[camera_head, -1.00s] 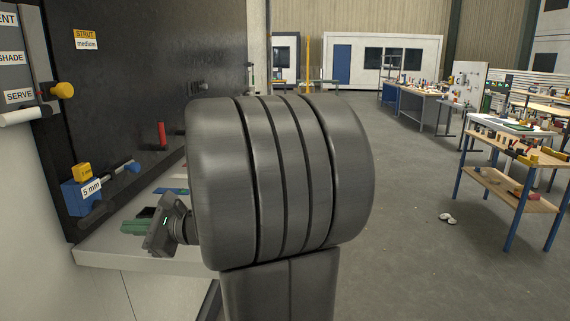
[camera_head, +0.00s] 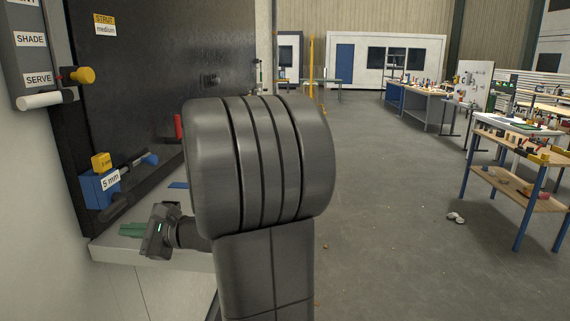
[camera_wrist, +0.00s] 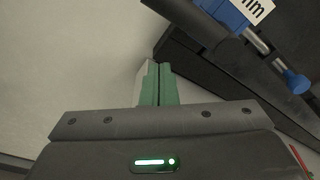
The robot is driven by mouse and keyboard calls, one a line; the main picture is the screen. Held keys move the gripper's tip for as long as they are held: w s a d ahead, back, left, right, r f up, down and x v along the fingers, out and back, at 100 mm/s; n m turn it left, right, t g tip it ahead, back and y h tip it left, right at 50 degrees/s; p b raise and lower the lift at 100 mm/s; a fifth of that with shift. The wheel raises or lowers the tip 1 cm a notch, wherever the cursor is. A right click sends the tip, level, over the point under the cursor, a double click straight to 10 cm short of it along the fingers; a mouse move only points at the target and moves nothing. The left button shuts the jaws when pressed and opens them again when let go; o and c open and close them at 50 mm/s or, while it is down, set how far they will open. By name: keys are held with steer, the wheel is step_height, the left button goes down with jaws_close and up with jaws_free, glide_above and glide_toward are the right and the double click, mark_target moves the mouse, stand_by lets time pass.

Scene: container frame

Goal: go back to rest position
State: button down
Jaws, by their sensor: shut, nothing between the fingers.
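My gripper (camera_head: 130,230) is at the left in the head view, above the light grey ledge (camera_head: 110,248) below the dark panel. Its green fingers show in the wrist view (camera_wrist: 157,84), pressed side by side and shut with nothing between them. My large dark arm joint fills the middle of the head view and hides part of the ledge and the panel.
The dark panel (camera_head: 150,90) stands at the left. A blue block labelled 5 mm (camera_head: 97,188) with a rod sits low on it; it also shows in the wrist view (camera_wrist: 229,13). A red handle (camera_head: 178,127) is partly hidden. Open floor (camera_head: 390,200) and a shelf table (camera_head: 515,185) lie right.

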steer(key=w+n+b, duration=0.1)
steer(key=w+f+n+b, duration=0.1)
steer(key=n+b, duration=0.1)
steer(key=shift+d+t, duration=0.15)
steer(key=shift+t, duration=0.15)
steer(key=shift+w+n, duration=0.1)
steer(key=shift+n, duration=0.2)
steer(key=shift+d, duration=0.15)
steer(key=shift+d+r, duration=0.15)
steer(key=shift+d, duration=0.2)
